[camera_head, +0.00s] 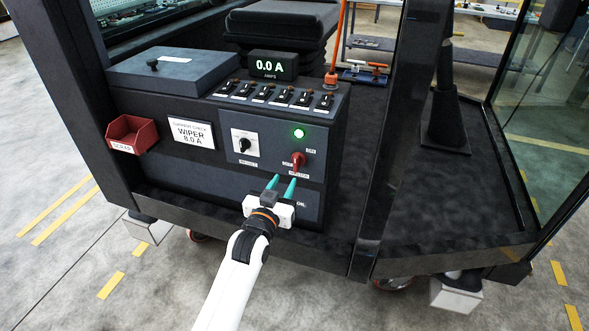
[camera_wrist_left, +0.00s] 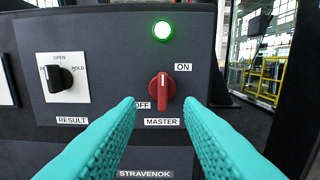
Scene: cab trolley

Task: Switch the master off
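The red master knob (camera_head: 298,160) is on the dark front panel of the console. It also shows in the left wrist view (camera_wrist_left: 162,88), above the MASTER label, with ON at its upper right and OFF at its lower left. Its handle stands nearly upright; its exact setting is hard to tell. A green lamp (camera_wrist_left: 162,31) above it is lit, also in the head view (camera_head: 298,133). My left gripper (camera_head: 282,182) is open, its two teal fingers apart and empty, just below and in front of the knob. The right gripper is not in view.
A black RESULT knob (camera_wrist_left: 60,76) on a white plate sits left of the master knob. A row of switches (camera_head: 272,95) and a display (camera_head: 273,66) reading 0.0 A are above. A red scrap bin (camera_head: 132,134) hangs at left. A dark cab post (camera_head: 385,140) stands to the right.

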